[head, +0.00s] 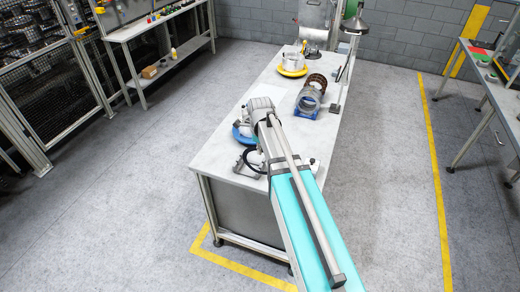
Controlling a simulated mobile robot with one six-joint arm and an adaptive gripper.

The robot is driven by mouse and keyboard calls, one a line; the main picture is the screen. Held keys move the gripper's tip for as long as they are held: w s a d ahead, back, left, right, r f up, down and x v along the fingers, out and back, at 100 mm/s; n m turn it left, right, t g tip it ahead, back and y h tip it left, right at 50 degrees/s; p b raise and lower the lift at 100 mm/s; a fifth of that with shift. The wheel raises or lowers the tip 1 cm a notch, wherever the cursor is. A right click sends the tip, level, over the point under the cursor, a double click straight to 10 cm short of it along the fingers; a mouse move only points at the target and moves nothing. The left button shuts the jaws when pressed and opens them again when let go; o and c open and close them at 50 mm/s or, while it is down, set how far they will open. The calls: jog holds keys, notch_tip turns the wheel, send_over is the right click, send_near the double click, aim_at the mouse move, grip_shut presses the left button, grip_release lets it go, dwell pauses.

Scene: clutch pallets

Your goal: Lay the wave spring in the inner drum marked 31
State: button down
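My arm reaches over the near end of the long grey table (215,155). Its end hangs by the table's near left part, but the fingers of my gripper are too small and too covered to make out. No number 31 is readable. A silver drum (293,61) sits on a yellow round base (291,72) at the far part of the table. A grey ring-shaped part (308,100) sits on a blue stand (302,114), with a brown toothed ring part (317,80) just behind it. A blue round base (240,138) is partly hidden behind my arm. I cannot pick out the wave spring.
A pole-mounted lamp-like fixture (354,28) stands at the table's right edge. A workbench (150,25) stands at the back left, another table (482,65) at the right. Floor beside the table is clear.

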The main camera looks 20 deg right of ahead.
notch_tip(320, 180, down, 8)
jog(key=b, duration=0.8)
jog(key=shift+a, duration=0.1)
dwell(0.3)
